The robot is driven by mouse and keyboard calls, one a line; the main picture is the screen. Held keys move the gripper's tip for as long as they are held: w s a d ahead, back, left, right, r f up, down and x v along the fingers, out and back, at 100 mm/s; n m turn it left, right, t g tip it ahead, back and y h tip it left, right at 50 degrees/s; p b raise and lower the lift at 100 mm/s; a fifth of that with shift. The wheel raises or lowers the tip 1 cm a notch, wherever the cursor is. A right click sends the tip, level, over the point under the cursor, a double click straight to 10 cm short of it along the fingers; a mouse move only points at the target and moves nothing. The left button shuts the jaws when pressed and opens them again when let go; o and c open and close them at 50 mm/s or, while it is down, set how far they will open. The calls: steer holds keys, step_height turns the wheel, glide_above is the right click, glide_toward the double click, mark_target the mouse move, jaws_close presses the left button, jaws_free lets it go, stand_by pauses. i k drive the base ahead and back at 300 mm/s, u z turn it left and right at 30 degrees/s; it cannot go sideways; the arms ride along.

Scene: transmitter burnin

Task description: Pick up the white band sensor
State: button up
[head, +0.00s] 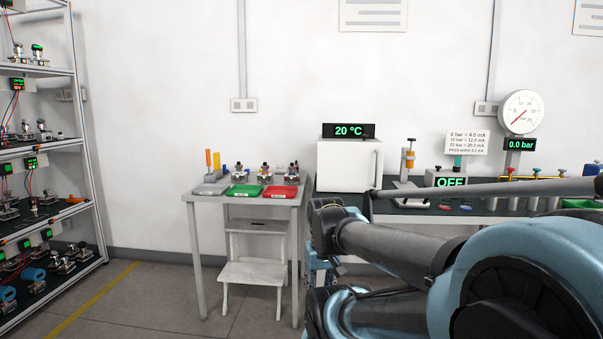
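Several small metallic sensors stand at the back of the small grey table, among them a left one (239,172), a middle one (265,171) and a right one (292,171). More small metallic sensors (38,53) stand on the shelf rack at the left. They are too small here to tell which one has a white band. My arm reaches in from the right, and its far end, with my gripper (322,222), is right of the small table in the picture. The fingers cannot be made out, so whether they are open or shut is unclear.
A white oven (347,165) reading 20 °C stands on the dark bench. Floor is clear between rack and table.

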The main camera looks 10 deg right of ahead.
mark_target(239, 176)
steer(key=z, duration=0.05)
steer(key=i, duration=1)
